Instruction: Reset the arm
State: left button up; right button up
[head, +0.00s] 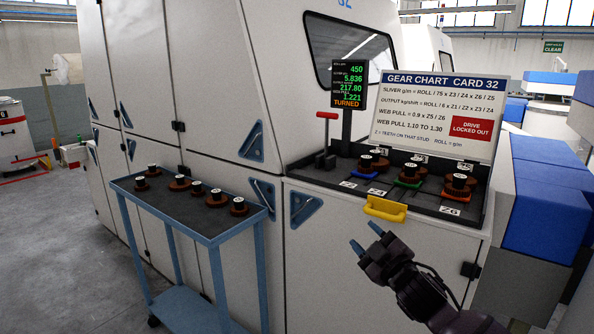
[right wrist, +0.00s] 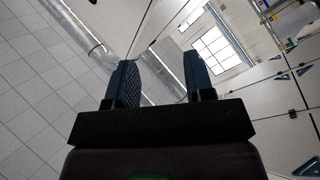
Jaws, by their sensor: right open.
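My right gripper (head: 366,238) is in the head view at lower right, in front of the white machine cabinet and just below the yellow handle (head: 385,208). It holds nothing. Its two blue fingertips point up and left. In the right wrist view the fingers (right wrist: 160,83) stand apart with an empty gap between them. Behind them are ceiling panels and a window. My left gripper does not show in either view.
A blue cart (head: 218,232) with several brown gears on top stands at left. The gear bench (head: 428,207) holds gears on coloured bases, a red lever (head: 326,132), a display (head: 349,88) reading TURNED and a chart sign (head: 437,115). Grey floor (head: 55,235) is clear at left.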

jog(key=s+d+f+m+g+h, duration=0.2)
jog(key=s+d+f+m, duration=0.2)
jog(key=s+f, duration=0.6)
jog(key=s+d+f+m+g+h, duration=0.2)
jog(key=s+d+f+m+h, duration=0.1)
jog(key=s+f, duration=0.8)
jog(key=s+d+f+m+g+h, duration=0.2)
jog(key=s+d+f+m, duration=0.3)
jog(key=s+f, duration=0.6)
jog(key=s+m+h, duration=0.1)
jog(key=s, duration=0.2)
jog(key=shift+d, duration=0.25)
jog(key=shift+w, duration=0.1)
